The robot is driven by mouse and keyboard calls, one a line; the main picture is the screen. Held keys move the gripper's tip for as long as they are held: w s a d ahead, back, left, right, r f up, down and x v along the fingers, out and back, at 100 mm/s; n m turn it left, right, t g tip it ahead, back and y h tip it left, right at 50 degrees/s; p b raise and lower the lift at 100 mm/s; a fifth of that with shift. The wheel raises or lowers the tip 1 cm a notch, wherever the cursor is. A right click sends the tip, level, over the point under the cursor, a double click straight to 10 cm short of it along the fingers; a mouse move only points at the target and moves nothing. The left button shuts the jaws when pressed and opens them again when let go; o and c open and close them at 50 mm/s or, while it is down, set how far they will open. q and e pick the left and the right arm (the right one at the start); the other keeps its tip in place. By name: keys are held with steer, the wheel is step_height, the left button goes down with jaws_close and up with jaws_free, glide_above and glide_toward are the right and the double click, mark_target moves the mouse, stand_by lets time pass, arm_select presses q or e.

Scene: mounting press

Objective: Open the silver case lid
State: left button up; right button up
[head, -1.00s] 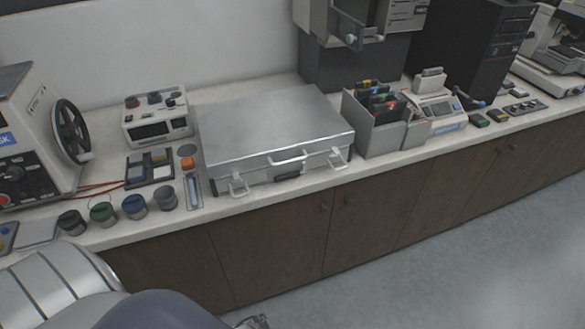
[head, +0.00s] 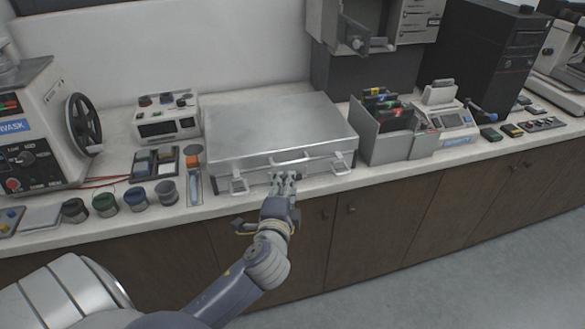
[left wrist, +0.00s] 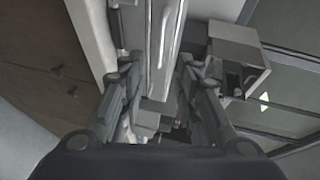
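The silver case (head: 280,122) lies shut on the counter, its lid flat. A pale carry handle (head: 290,159) is on the middle of its front, with a latch (head: 239,184) near the left corner and another (head: 341,165) near the right. My left gripper (head: 286,178) is at the front of the case, just below the handle. In the left wrist view my left gripper (left wrist: 158,75) has its fingers apart, with a bright edge of the silver case (left wrist: 160,30) showing beyond and between them. I cannot tell whether they touch it. My right gripper is not in view.
A grey folder box (head: 388,145) stands close to the case's right side. Several small jars (head: 135,202) and a control box (head: 166,118) are to its left. A machine with a handwheel (head: 83,125) is at far left. The counter's front edge runs just before the case.

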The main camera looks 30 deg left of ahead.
mark_target(291, 164)
arm_select(q)
steer(key=p+x, duration=0.1)
steer(key=x, duration=0.9)
steer(key=shift+w+a+f, duration=0.1)
steer(key=shift+w, duration=0.25)
steer(key=shift+c, duration=0.3)
jaws_close()
